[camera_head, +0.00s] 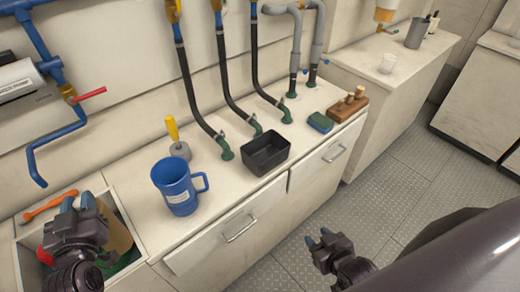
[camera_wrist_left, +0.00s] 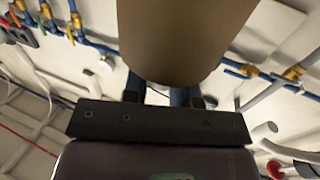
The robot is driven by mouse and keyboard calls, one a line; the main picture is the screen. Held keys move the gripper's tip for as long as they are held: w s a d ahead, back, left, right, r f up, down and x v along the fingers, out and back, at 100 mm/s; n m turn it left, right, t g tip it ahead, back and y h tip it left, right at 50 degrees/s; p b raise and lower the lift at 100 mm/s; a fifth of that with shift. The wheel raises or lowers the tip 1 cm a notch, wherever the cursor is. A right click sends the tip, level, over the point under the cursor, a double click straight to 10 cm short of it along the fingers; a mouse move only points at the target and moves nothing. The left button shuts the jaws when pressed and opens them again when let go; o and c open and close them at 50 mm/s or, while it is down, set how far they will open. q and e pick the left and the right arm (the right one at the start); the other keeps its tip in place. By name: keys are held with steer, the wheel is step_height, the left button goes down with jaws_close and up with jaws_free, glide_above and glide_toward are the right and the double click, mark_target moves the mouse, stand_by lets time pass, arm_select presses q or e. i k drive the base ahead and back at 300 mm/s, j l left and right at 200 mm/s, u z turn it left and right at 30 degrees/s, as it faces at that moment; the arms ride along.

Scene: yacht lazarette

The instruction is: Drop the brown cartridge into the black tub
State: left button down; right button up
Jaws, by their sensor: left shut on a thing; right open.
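The brown cartridge (camera_head: 116,234) is a tan-brown cylinder at the lower left, over the open bin. In the left wrist view the cartridge (camera_wrist_left: 185,40) fills the top middle, in front of the fingers. My left gripper (camera_head: 78,204) is shut on it; the gripper partly hides it in the head view. The black tub (camera_head: 268,164) is a small open rectangular box on the counter, right of the blue jug, and looks empty. My right gripper (camera_head: 320,239) is open and empty, over the floor in front of the drawers.
A blue jug (camera_head: 175,190) stands between the bin (camera_head: 143,253) and the tub. A yellow-handled tool (camera_head: 178,143) is behind the jug. Black hoses (camera_head: 192,92) come down to the counter behind the tub. A sponge (camera_head: 320,122) and a wooden block (camera_head: 347,107) lie to the right.

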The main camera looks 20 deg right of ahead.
mark_target(261, 161)
steer(key=l+z, duration=0.35)
steer(key=l, duration=0.3)
steer(key=i+l+z, duration=0.2)
steer(key=l, duration=0.15)
steer(key=i, duration=0.35)
